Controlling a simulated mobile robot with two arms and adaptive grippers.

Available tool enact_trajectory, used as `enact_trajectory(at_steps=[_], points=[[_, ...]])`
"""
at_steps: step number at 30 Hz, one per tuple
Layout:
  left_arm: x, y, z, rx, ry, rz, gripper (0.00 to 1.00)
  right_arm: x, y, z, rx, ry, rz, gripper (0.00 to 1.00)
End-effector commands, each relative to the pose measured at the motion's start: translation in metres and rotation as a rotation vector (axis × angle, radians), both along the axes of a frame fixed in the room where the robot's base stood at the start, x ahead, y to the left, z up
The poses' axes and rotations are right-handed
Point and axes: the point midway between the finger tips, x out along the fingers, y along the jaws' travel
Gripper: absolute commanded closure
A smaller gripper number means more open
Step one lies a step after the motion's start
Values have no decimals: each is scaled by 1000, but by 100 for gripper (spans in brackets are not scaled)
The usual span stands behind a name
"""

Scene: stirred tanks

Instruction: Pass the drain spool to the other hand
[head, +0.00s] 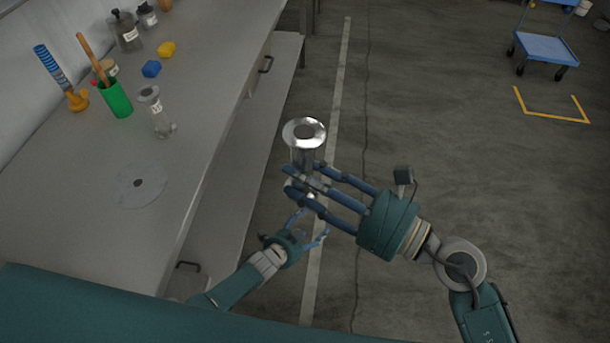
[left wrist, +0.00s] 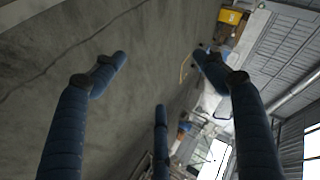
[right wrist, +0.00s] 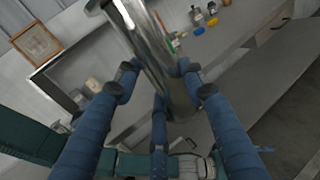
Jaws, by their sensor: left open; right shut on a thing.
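The drain spool (head: 303,140) is a shiny metal tube with a round flange at its top. It is upright in the head view, clear of the bench, over the floor. My right gripper (head: 304,184) is shut on it, with its blue fingers around the tube; its lower part is partly hidden by them. The spool (right wrist: 150,50) also shows between the fingers in the right wrist view. My left gripper (head: 308,228) is open and empty, below the right one in the head view. The left wrist view shows its spread fingers (left wrist: 158,85) with nothing between them.
A blue cart (head: 545,48) stands far right.

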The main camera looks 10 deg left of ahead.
Motion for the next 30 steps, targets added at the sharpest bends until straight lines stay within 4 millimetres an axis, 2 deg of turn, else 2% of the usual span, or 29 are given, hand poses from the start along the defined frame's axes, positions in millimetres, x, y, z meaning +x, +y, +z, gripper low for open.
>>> enact_trajectory(at_steps=[1, 6, 11, 15, 21, 24, 27, 30], points=[[-21, 12, -21, -14, 65, 46, 28, 0, 0, 1, 1, -2, 0, 97], [-86, 47, -76, -59, 260, 201, 28, 0, 0, 1, 2, -1, 0, 97], [-157, 78, -120, -94, 433, 353, 28, 0, 0, 1, 1, -2, 0, 97], [-222, 103, -151, -116, 575, 488, 28, 0, 0, 1, 2, -1, 0, 97], [-322, 135, -183, -136, 765, 687, 28, 0, 0, 1, 2, -1, 0, 97], [-367, 148, -193, -140, 844, 779, 28, 0, 0, 1, 2, -1, 0, 97], [-406, 158, -199, -142, 907, 857, 28, 0, 0, 1, 2, -1, 0, 97], [-434, 165, -201, -143, 952, 914, 28, 0, 0, 1, 2, -1, 0, 97]])
